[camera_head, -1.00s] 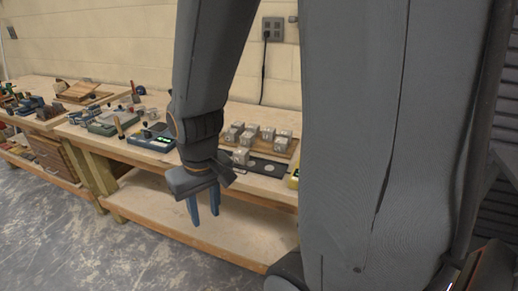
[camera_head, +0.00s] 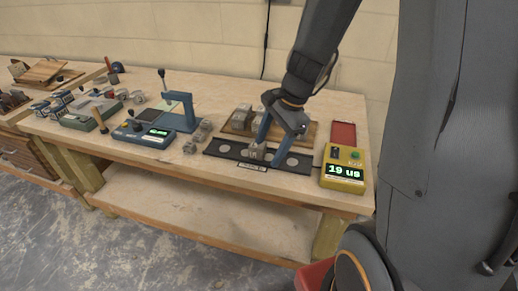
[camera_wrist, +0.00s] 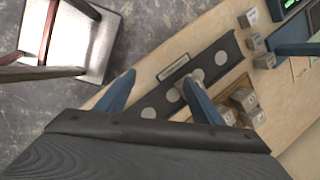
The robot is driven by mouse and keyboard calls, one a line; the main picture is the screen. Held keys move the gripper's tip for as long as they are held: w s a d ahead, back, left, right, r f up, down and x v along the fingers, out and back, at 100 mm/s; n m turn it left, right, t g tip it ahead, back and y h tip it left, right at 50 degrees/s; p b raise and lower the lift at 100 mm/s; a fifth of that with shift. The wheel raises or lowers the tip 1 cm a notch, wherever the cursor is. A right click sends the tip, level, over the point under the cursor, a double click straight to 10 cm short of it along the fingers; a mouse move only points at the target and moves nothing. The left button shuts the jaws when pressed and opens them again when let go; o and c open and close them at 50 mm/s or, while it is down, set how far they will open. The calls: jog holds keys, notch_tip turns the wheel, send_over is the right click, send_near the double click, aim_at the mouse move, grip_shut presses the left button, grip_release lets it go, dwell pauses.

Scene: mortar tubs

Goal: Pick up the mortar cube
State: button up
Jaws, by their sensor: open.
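A grey mortar cube (camera_head: 254,152) with marks on its side sits on a black strip (camera_head: 222,149) with pale round spots. My gripper (camera_head: 267,153) points down over the strip, its two blue fingers apart. One finger overlaps the cube in the head view, and I cannot tell whether it touches. In the wrist view my gripper (camera_wrist: 158,92) spans part of the strip (camera_wrist: 210,70), and the cube on it is not clearly seen. Several other grey cubes (camera_wrist: 240,100) stand on a wooden board (camera_head: 309,132) behind the strip, partly hidden by my arm.
A yellow meter reading 19 us (camera_head: 343,170) and a red pad (camera_head: 343,134) are to the right.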

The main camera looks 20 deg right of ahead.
aim_at(258, 150)
jog(key=w+m, duration=0.2)
jog(key=m, duration=0.1)
jog(key=w+d+f+m+t+y, duration=0.1)
jog(key=w+m, duration=0.2)
jog(key=w+d+f+m, duration=0.1)
jog(key=w+m, duration=0.2)
jog(key=shift+w+f+t+y, duration=0.15)
jog(key=shift+w+t+y, duration=0.1)
jog(key=shift+t+y, duration=0.15)
jog(key=shift+p+x, duration=0.65)
jog(key=shift+x, duration=2.45)
jog(key=shift+s, duration=0.15)
jog(key=c, duration=1.5)
